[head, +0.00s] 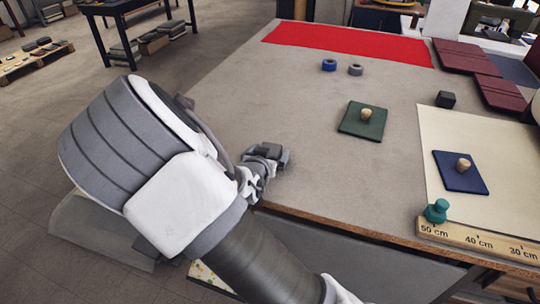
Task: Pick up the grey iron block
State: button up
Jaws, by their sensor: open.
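A small dark grey block (445,99), which looks like the iron block, sits on the right part of the grey table (300,110), beside the upper edge of a cream sheet. Its faces are plain and nothing covers it. My gripper (277,158) is open near the table's front left edge, far to the left of the block and nearer to me. My own arm hides part of the gripper, and I see nothing held in it.
A green square with a wooden knob (362,120) lies between gripper and block. A blue knobbed square (460,172) lies on the cream sheet (440,130). A teal knobbed piece (436,211) stands by a ruler (480,240). Maroon covers (500,93) and two rings (329,65) lie farther back.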

jog(key=shift+c, duration=0.2)
grip_shut()
jog(key=shift+r, duration=0.15)
jog(key=shift+r, duration=0.1)
